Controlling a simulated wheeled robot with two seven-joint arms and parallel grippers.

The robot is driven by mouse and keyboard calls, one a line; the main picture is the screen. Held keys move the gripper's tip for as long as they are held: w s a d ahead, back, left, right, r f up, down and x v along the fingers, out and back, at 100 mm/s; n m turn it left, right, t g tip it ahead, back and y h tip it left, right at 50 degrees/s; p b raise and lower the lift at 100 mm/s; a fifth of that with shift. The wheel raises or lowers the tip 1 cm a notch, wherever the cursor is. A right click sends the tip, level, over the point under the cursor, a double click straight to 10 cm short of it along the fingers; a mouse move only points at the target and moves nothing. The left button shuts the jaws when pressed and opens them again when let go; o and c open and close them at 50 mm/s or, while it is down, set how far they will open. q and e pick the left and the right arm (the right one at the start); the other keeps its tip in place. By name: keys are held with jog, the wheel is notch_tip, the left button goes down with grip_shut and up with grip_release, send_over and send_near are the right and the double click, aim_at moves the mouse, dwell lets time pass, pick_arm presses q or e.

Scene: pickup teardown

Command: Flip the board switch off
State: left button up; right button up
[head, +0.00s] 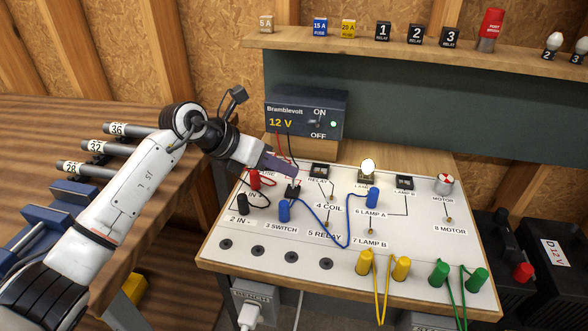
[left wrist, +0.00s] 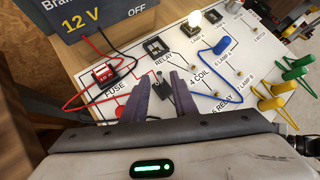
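The board switch (head: 293,191) is a small black toggle on the white board (head: 345,262), near the label 3 SWITCH. My left gripper (head: 290,170) comes down from the upper left, its purple fingers close to the switch. In the left wrist view the two fingers (left wrist: 162,80) stand apart, with the dark switch (left wrist: 164,90) showing between them. I cannot tell whether either finger touches it, nor which way the lever leans. Lamp A (head: 368,166) glows white. My right gripper is not in view.
A power supply (head: 290,118) reading 12 V, with a green light, stands behind the board. Red, black and blue (head: 284,211) plugs with wires surround the switch. Yellow (head: 401,268) and green (head: 438,274) plugs are at the front right. A shelf (head: 400,53) holds spare parts.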

aim_at(294, 181)
pick_arm(q)
jog(key=shift+x, duration=2.7)
grip_shut()
